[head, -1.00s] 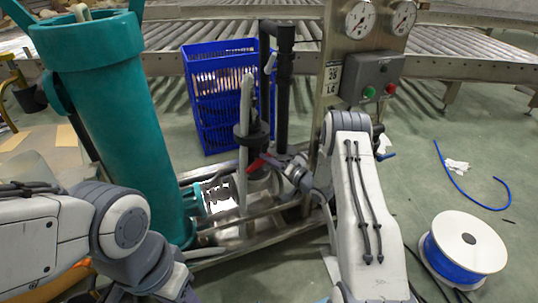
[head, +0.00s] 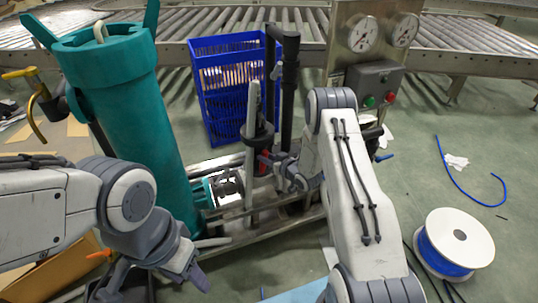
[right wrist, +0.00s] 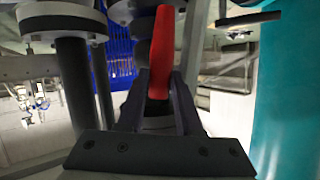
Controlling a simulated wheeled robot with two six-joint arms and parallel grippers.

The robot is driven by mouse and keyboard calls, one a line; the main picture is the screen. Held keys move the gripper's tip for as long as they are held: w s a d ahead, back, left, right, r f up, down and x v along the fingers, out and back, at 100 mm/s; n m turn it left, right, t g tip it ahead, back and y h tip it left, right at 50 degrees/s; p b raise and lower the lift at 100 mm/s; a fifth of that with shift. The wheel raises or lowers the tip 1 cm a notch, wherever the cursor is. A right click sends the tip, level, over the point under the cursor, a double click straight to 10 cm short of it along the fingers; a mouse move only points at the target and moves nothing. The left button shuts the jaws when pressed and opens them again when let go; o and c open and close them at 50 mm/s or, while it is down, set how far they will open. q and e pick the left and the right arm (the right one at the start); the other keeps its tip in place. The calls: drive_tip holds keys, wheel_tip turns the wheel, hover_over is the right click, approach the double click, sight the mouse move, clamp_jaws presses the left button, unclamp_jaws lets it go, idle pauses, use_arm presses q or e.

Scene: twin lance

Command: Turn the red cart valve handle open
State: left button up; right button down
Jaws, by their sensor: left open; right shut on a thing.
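The red valve handle (head: 263,162) sits low on the cart, beside the black upright pipe (head: 287,95). In the head view only a small part of it shows, next to my right gripper (head: 277,170). In the right wrist view the red handle (right wrist: 161,48) stands upright between the two dark fingers of my right gripper (right wrist: 158,92), which is shut on it. The valve body under the handle is mostly hidden. My left gripper (head: 194,277) is open and empty, low in front of the teal cylinder and apart from the handle.
The teal cylinder (head: 128,110) stands left of the valve. A blue crate (head: 222,120) is behind the cart. A panel with gauges (head: 363,34) and buttons rises at the right. A cable spool (head: 458,240) lies on the floor at right.

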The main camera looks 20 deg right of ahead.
drive_tip(key=shift+s+a+n+h, duration=0.1)
drive_tip(key=shift+a+n+h, duration=0.15)
drive_tip(key=shift+n+h, duration=0.3)
drive_tip(key=shift+p, duration=0.3)
drive_tip(key=c, duration=0.6)
unclamp_jaws()
drive_tip(key=p+v, duration=0.2)
drive_tip(key=v, duration=0.8)
drive_tip(key=shift+s+r+p, duration=0.15)
drive_tip(key=shift+p, duration=0.2)
